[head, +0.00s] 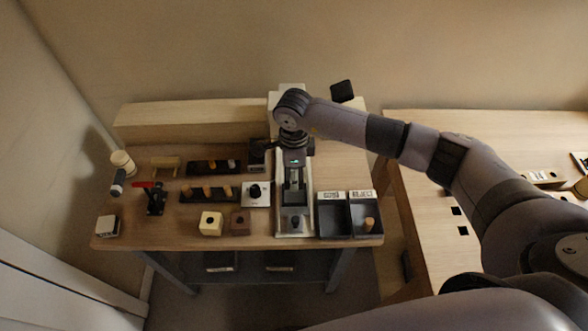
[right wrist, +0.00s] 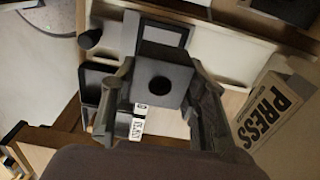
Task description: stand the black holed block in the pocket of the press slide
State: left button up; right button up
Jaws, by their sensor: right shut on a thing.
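The black holed block (right wrist: 163,82) is between the fingers of my right gripper (right wrist: 160,100) in the right wrist view, with its round hole facing the camera. My right gripper is shut on it. The press slide (head: 294,222) is at the front of the pale press base, below the gripper in the picture. Its dark frame also shows beyond the block in the right wrist view (right wrist: 165,33). I cannot tell whether block and slide touch. My left gripper is not in view.
Two dark labelled bins (head: 334,229) stand right of the press; one holds a wooden peg (head: 369,223). Left are a cream holed block (head: 210,223), a brown block (head: 240,222), a white knob box (head: 256,193) and peg racks (head: 209,194). The PRESS-labelled body (right wrist: 275,105) is close beside the gripper.

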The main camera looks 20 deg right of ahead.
aim_at(295, 195)
jog(key=shift+f+b, duration=0.4)
jog(key=shift+f, duration=0.5)
jog(key=shift+f+b, duration=1.35)
jog(key=shift+f, duration=0.35)
jog(key=shift+d, duration=0.1)
jog(key=shift+b, duration=0.4)
jog(key=shift+f+b, duration=1)
jog(key=shift+b, duration=0.5)
dwell(0.3)
jog(key=o, duration=1.2)
jog(key=shift+o, duration=0.8)
jog(key=shift+r, duration=0.1)
